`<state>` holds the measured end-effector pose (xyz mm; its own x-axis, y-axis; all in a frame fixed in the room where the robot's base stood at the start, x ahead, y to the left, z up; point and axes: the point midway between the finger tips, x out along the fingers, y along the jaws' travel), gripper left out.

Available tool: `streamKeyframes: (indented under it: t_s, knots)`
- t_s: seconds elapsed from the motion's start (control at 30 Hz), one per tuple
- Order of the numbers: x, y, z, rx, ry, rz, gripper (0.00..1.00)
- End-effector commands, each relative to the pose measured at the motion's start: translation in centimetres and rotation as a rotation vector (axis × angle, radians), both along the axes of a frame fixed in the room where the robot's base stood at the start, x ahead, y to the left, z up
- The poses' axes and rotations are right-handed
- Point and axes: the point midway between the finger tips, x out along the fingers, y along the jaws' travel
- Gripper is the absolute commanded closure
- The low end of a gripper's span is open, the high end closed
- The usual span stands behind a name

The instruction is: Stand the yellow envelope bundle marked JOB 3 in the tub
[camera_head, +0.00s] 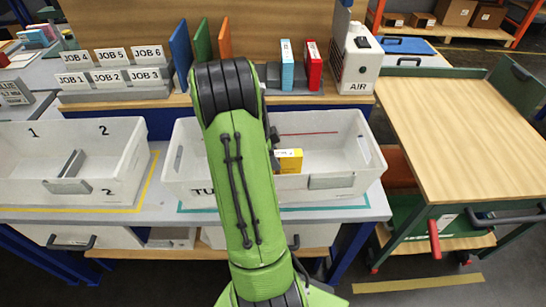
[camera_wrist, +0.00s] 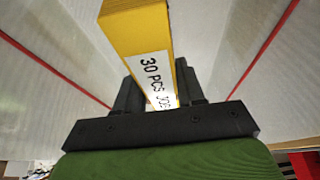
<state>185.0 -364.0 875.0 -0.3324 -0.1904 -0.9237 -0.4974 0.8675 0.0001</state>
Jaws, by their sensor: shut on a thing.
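The yellow envelope bundle (camera_head: 289,161) shows in the head view inside the white tub (camera_head: 300,194), partly behind my green arm. In the wrist view the bundle (camera_wrist: 138,28) has a white label reading "30 PCS" and the start of "JOB"; the job number is hidden. My gripper (camera_wrist: 160,90) is shut on the bundle, with one dark finger on each side. The tub walls rise on both sides of it in the wrist view. I cannot tell whether the bundle touches the tub floor. My arm mostly hides the gripper in the head view.
A divided white bin (camera_head: 118,188) stands left of the tub. Behind the tub are a blue box (camera_head: 287,66), a red box (camera_head: 312,68) and a white AIR unit (camera_head: 359,68). A wood-topped cart (camera_head: 465,125) with a clear top stands at right.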

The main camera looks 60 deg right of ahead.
Motion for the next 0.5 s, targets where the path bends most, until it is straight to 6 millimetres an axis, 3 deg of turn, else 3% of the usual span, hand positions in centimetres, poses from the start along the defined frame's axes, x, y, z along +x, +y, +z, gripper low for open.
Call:
streamKeyframes:
  t_s: [0.07,0.1,0.23,0.27,0.5]
  knots:
    - [0.02,-0.01,-0.3,-0.001,0.0,0.0,0.98]
    - [0.0,0.0,-0.36,0.0,0.0,0.0,0.6]
    - [0.01,0.0,-0.24,0.0,0.0,0.0,0.4]
    - [0.0,0.0,-0.23,0.0,0.0,0.0,0.36]
    - [0.0,0.0,-0.2,0.0,0.0,0.0,0.36]
